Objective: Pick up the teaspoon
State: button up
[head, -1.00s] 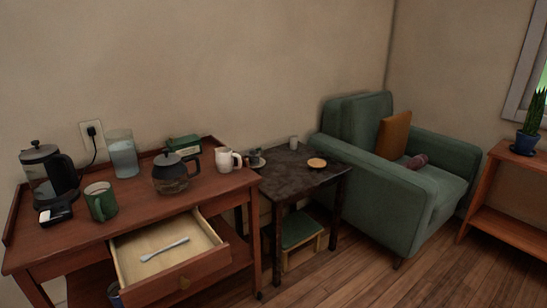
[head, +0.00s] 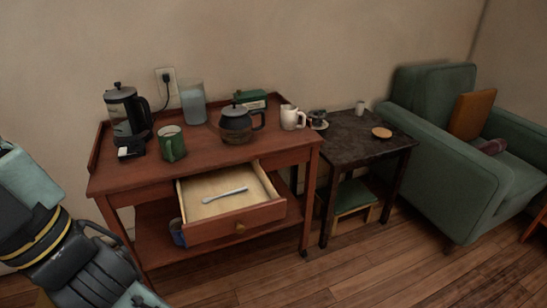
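The teaspoon (head: 225,197) is pale and lies flat in an open drawer (head: 244,223), its bowl end toward the left. The drawer is pulled out from the front of a reddish wooden cabinet (head: 185,165) and has a light wooden inside. Nothing covers the teaspoon. Part of my arm shows at the lower left, apart from the cabinet. My gripper's fingertips cannot be made out in this view.
On the cabinet top stand a French press (head: 125,112), a green mug (head: 171,144), a glass pitcher (head: 193,103), a coffee pot (head: 237,124) and a white mug (head: 290,117). A dark side table (head: 350,135) and green armchair (head: 440,170) stand right. Wooden floor in front is clear.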

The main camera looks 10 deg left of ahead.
aim_at(206, 200)
jog(key=u, duration=1.05)
jog(key=i+l+u, duration=0.45)
jog(key=l+u, duration=0.15)
jog(key=i+l, duration=0.15)
jog(key=l, duration=0.15)
jog(key=i+l, duration=0.15)
jog(key=l, duration=0.15)
jog(key=i+l, duration=0.15)
jog(key=l, duration=0.2)
